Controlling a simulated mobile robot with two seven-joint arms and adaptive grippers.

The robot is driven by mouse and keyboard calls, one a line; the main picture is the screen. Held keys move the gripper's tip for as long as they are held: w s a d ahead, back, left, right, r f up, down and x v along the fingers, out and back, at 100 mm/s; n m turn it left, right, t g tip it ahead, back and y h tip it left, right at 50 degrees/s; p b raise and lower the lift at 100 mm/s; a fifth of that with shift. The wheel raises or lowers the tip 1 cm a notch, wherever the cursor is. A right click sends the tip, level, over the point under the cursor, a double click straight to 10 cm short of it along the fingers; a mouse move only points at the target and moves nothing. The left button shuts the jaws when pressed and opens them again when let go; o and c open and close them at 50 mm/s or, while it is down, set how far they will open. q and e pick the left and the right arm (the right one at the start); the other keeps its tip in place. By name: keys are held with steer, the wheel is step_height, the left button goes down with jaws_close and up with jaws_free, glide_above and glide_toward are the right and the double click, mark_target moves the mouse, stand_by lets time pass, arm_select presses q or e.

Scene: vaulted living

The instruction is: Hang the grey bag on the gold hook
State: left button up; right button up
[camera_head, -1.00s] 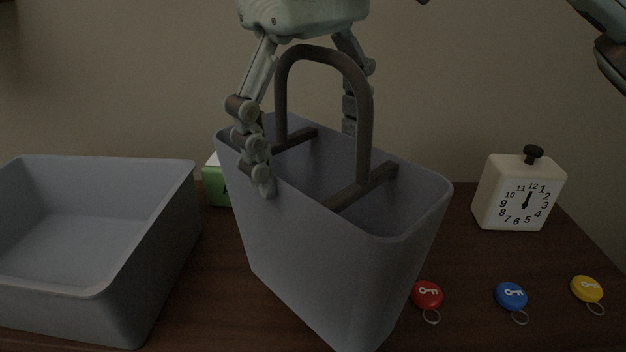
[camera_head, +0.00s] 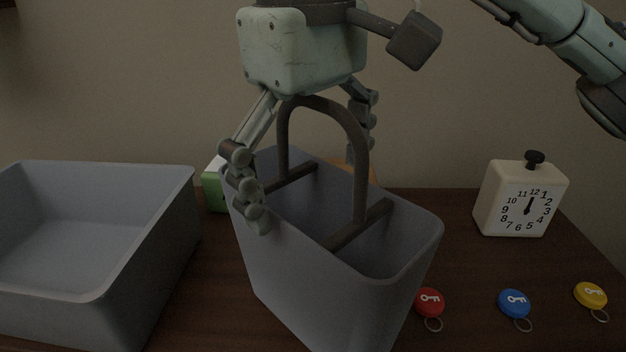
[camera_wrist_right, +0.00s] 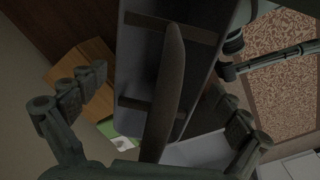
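The grey bag (camera_head: 318,275) stands in front of me in the head view, with a dark arched handle (camera_head: 361,165) on two crossbars. My right gripper (camera_head: 305,175) is above it, its palm close over the top of the arch. Its fingers are spread wide on either side of the handle, one pair over the bag's left rim and the other behind. In the right wrist view the handle (camera_wrist_right: 166,95) runs between the open fingers (camera_wrist_right: 158,105), with gaps on both sides. The bag's underside is out of frame. The gold hook and my left gripper are not seen.
A grey open bin (camera_head: 150,245) stands on the dark table (camera_head: 465,265) at left. A white clock (camera_head: 520,200) stands at right. Red (camera_head: 429,301), blue (camera_head: 514,302) and yellow (camera_head: 590,294) key tags lie in front of it. A green-and-white thing (camera_head: 213,186) is partly hidden behind the bag.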

mark_target(309, 99)
steer(key=r+p, duration=0.1)
steer(key=r, duration=0.4)
steer(key=r+p, duration=0.1)
steer(key=r, duration=0.5)
steer(key=shift+s+a, duration=0.2)
steer(key=shift+r, duration=0.65)
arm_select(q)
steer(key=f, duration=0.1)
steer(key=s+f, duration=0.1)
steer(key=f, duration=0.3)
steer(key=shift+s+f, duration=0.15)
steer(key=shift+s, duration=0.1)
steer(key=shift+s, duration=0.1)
